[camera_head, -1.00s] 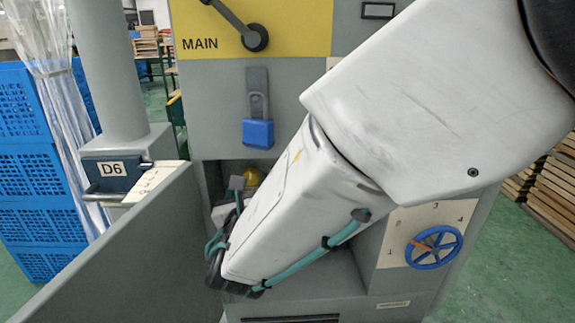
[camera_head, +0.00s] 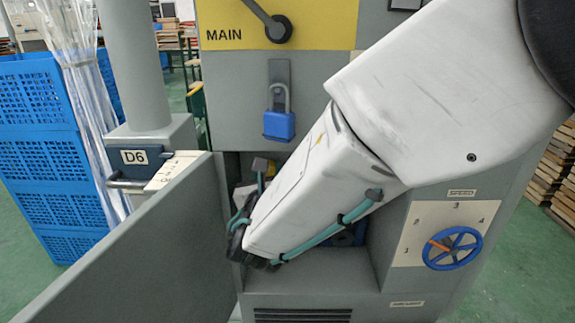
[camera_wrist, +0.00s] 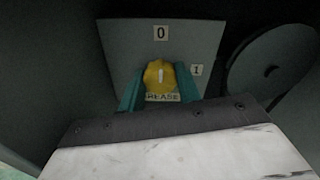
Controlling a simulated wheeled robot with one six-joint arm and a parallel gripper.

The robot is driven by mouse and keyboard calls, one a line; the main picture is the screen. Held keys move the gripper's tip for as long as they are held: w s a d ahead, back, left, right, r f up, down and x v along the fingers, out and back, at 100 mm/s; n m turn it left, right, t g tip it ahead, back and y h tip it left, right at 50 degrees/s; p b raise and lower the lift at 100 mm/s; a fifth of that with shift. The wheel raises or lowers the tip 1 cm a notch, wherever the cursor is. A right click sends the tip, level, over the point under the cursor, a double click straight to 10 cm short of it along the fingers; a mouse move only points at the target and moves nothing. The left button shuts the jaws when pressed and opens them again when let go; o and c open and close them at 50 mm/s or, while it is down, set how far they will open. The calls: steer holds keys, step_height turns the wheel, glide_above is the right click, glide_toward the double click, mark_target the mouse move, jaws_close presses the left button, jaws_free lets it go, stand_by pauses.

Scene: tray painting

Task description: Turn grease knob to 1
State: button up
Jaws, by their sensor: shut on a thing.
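The yellow grease knob (camera_wrist: 159,77) shows in the wrist view on a grey panel (camera_wrist: 125,43), above a label partly reading "REASE". Its white pointer line stands about upright, toward the "0" label (camera_wrist: 160,33). The "1" label (camera_wrist: 196,70) is to the right of the knob. My gripper (camera_wrist: 160,88) has its teal fingers on both sides of the knob and is shut on it. In the head view my arm reaches into the recess of the grey machine and hides the knob.
A grey open door panel (camera_head: 140,250) stands left of my arm. A blue padlock (camera_head: 279,120) hangs above the recess. A blue handwheel (camera_head: 452,248) sits at the right, and a D6 box (camera_head: 150,160) at the left. A dark round disc (camera_wrist: 275,70) is right of the knob.

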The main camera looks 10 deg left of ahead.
steer(key=m, duration=0.4)
steer(key=shift+m, duration=0.4)
steer(key=m, duration=0.4)
steer(key=shift+d+m, duration=0.1)
steer(key=shift+m, duration=0.2)
steer(key=m, duration=0.4)
steer(key=shift+m, duration=2.2)
steer(key=shift+f, duration=0.1)
steer(key=o, duration=1)
steer(key=shift+c, duration=0.2)
